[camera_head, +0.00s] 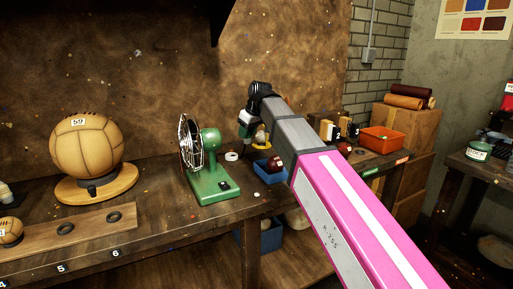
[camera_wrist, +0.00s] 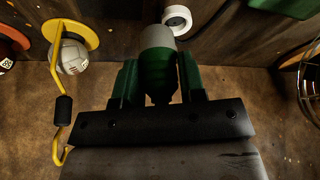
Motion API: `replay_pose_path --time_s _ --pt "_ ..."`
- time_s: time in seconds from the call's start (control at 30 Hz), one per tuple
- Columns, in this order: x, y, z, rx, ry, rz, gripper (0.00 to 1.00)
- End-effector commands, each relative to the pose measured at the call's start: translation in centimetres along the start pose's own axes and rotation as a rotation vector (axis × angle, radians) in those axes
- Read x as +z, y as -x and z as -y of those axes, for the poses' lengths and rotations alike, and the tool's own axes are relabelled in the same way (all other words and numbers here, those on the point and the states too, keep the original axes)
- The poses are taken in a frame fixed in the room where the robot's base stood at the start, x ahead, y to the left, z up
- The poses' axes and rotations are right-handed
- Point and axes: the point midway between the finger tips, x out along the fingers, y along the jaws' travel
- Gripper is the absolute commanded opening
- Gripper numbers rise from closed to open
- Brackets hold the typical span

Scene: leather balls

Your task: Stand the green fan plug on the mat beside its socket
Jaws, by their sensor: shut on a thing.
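My gripper (camera_wrist: 158,85) is shut on the green fan plug (camera_wrist: 158,55), which has a pale grey end and a dark green body between the two green fingers. In the head view my gripper (camera_head: 246,130) is over the bench, to the right of the green fan (camera_head: 209,170), with the plug held above the bench top. A round white fitting with a dark centre, seemingly the socket (camera_wrist: 177,19), lies just beyond the plug's grey end in the wrist view. It also shows in the head view (camera_head: 232,156), right of the fan. I cannot make out the mat.
A blue bin (camera_head: 268,174) with dark red balls stands right of the fitting. A pale ball (camera_wrist: 71,56) by a yellow disc (camera_wrist: 78,33) and a bent yellow rod are close to the gripper.

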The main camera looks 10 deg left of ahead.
Motion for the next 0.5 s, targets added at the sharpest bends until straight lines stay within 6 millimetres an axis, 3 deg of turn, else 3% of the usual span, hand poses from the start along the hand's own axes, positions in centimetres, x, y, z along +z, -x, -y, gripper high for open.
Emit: replay_pose_path --time_s 0.1,0.23,0.5 --pt "0.4 -1.4 -2.6 0.0 -0.003 0.001 0.16" --pt "0.9 -2.5 -4.6 0.0 -0.002 0.001 0.16" --pt "1.4 -3.6 -5.7 0.0 -0.001 0.0 0.16"
